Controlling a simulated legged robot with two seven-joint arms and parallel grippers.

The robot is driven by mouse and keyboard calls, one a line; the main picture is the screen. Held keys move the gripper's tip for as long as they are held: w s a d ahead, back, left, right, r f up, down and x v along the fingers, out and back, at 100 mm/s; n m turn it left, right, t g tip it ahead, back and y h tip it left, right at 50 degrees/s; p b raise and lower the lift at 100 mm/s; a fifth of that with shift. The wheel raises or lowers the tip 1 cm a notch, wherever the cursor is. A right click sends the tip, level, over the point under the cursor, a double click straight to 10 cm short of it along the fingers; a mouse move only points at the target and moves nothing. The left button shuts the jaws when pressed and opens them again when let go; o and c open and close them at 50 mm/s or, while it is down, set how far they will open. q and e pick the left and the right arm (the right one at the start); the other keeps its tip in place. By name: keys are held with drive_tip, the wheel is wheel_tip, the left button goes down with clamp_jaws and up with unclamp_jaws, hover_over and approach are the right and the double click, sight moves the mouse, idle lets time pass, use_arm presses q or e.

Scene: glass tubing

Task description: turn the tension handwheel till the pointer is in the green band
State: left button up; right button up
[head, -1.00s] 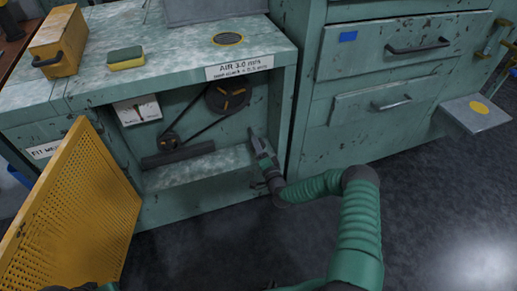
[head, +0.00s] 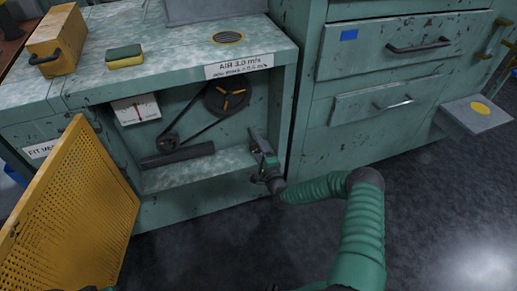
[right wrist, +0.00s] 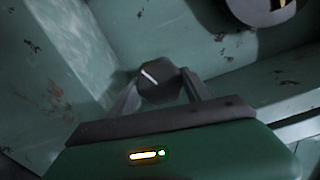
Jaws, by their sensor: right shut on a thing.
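The tension handwheel (right wrist: 160,82) is a dark knob with a white mark on its face, seen in the right wrist view near the inner right corner of the open bay. My right gripper (right wrist: 160,92) has a finger on each side of the knob and is shut on it. In the head view my right gripper (head: 258,146) reaches into the right end of the bay and hides the knob. The white gauge (head: 136,109) with its pointer is at the bay's upper left. Its pointer stands near upright; the green band is too small to make out.
A belt (head: 196,124) links a large dark pulley (head: 228,98) and a small one (head: 168,142). A dark bar (head: 178,155) lies below them. A yellow perforated panel (head: 75,215) stands open at left. The cabinet wall is close on the gripper's right.

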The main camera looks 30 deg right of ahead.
drive_tip(key=shift+s+d+f, duration=0.2)
drive_tip(key=shift+f, duration=0.15)
drive_tip(key=o, duration=1.1)
drive_tip(key=shift+o, duration=1.3)
drive_tip(key=shift+r, duration=0.1)
drive_tip(key=p+v, duration=0.6)
drive_tip(key=v, duration=1)
drive_tip(key=shift+s+a, duration=0.25)
drive_tip(key=shift+s, duration=0.05)
